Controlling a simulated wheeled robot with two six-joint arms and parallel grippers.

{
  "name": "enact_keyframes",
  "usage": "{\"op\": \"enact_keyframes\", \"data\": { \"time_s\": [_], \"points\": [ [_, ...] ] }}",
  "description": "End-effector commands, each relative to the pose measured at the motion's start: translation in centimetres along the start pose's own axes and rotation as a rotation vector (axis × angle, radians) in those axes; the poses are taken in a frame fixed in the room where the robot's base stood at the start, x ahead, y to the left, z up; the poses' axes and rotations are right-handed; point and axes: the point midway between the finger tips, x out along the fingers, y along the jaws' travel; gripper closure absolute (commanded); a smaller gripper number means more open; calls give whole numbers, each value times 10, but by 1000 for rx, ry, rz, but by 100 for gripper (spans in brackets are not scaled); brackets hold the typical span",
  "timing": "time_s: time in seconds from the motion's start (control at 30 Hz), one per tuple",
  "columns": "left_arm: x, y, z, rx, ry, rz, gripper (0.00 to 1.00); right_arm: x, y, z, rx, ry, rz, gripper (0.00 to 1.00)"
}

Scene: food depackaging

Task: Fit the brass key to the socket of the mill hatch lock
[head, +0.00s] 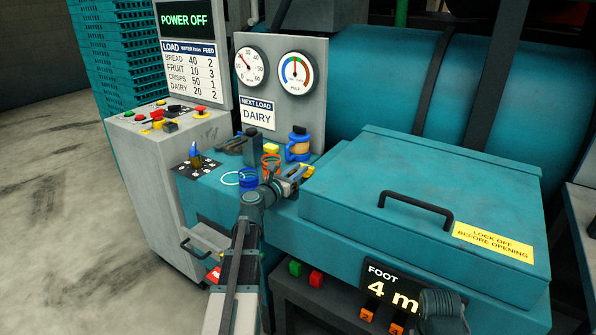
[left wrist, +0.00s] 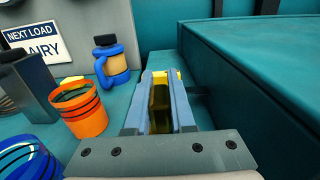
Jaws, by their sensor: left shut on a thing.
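My left gripper (head: 294,177) is at the left edge of the teal mill hatch (head: 400,180), above the narrow teal ledge. In the left wrist view its two grey-blue fingers (left wrist: 164,98) are shut on a dark olive-brass piece (left wrist: 160,108), which looks like the brass key. The fingers hide most of it. A yellow piece (left wrist: 158,76) shows just beyond the fingertips, and also in the head view (head: 307,171). I cannot tell whether it belongs to the lock, or whether the key touches it. No socket opening shows.
An orange cup (head: 270,162), a blue cup (head: 248,180) and a blue-and-tan jug (head: 298,146) stand close left of and behind the gripper. A dark upright block (head: 251,148) is farther left. The raised hatch side (left wrist: 250,85) walls the right. The hatch handle (head: 415,205) sticks up.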

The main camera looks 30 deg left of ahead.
Motion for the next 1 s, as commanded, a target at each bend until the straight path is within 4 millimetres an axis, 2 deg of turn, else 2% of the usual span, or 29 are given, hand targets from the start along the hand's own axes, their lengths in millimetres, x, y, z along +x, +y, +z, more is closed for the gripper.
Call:
{"op": "enact_keyframes", "data": {
  "time_s": [0.37,0.4,0.57,0.6,0.87,1.0],
  "points": [
    [0,0,-10,0,0,0,100,10,-1,-1,0,0,0,100],
    [0,0,-9,0,0,0,74,9,-1,-1,0,0,0,100],
    [0,0,-9,0,0,0,46,9,-1,0,0,0,0,100],
    [0,0,-9,0,0,0,43,9,-1,0,0,0,0,100],
    [-1,0,-9,0,0,0,43,9,-1,0,0,0,0,100],
    [-12,0,-9,0,0,1,43,9,-1,0,0,0,0,100]
  ]
}}
